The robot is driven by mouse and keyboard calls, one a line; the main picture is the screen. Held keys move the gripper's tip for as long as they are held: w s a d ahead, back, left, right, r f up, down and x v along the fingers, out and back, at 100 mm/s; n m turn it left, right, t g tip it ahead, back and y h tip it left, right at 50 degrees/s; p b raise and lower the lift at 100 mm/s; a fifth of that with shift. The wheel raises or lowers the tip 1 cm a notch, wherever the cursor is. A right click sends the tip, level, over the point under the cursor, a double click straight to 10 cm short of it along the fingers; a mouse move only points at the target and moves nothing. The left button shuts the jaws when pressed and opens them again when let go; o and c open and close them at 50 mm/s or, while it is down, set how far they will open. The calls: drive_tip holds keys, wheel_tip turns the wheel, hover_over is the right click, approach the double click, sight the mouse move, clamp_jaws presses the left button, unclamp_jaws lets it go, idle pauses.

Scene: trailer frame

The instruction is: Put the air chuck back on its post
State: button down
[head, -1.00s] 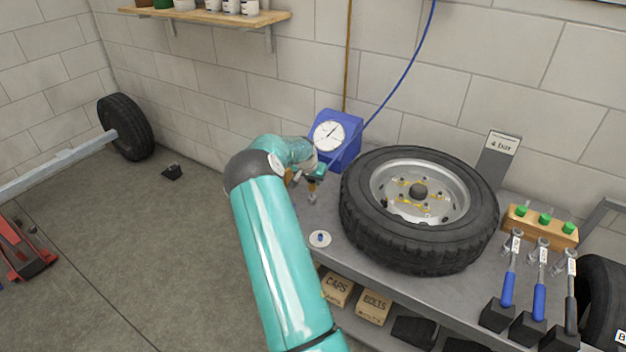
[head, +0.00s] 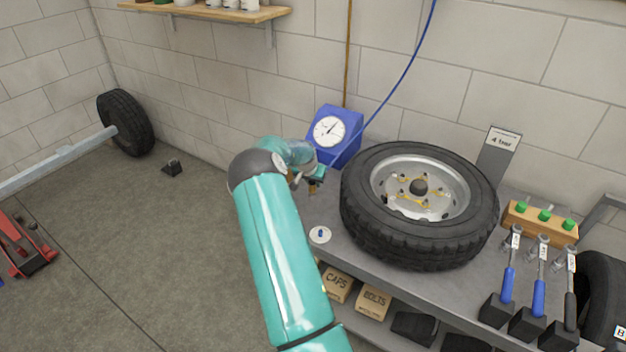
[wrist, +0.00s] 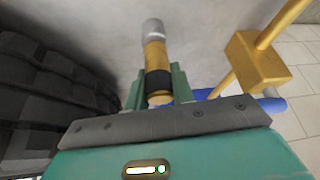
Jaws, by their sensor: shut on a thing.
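My gripper (head: 316,178) is at the bench's back left corner, just in front of the blue gauge box (head: 345,150). In the wrist view my gripper (wrist: 157,88) is shut on the air chuck (wrist: 155,58), a brass cylinder with a black band and a grey tip. The chuck points away from the jaws. In the head view only a small brass bit of the chuck (head: 312,189) shows below the jaws. A brass block on a slanting rod (wrist: 255,65) stands to the right in the wrist view, apart from the chuck; I cannot tell whether it is the post.
A tyre on its rim (head: 420,205) lies close to the right of my gripper. The blue hose (head: 400,75) hangs across the gauge box. A small white dish (head: 320,235) sits on the bench's left edge. Torque wrenches (head: 540,290) stand at the right.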

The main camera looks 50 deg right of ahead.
drive_tip(key=shift+f, duration=0.3)
drive_tip(key=c, duration=0.6)
unclamp_jaws()
drive_tip(key=shift+c, duration=0.2)
drive_tip(key=shift+r, duration=4.05)
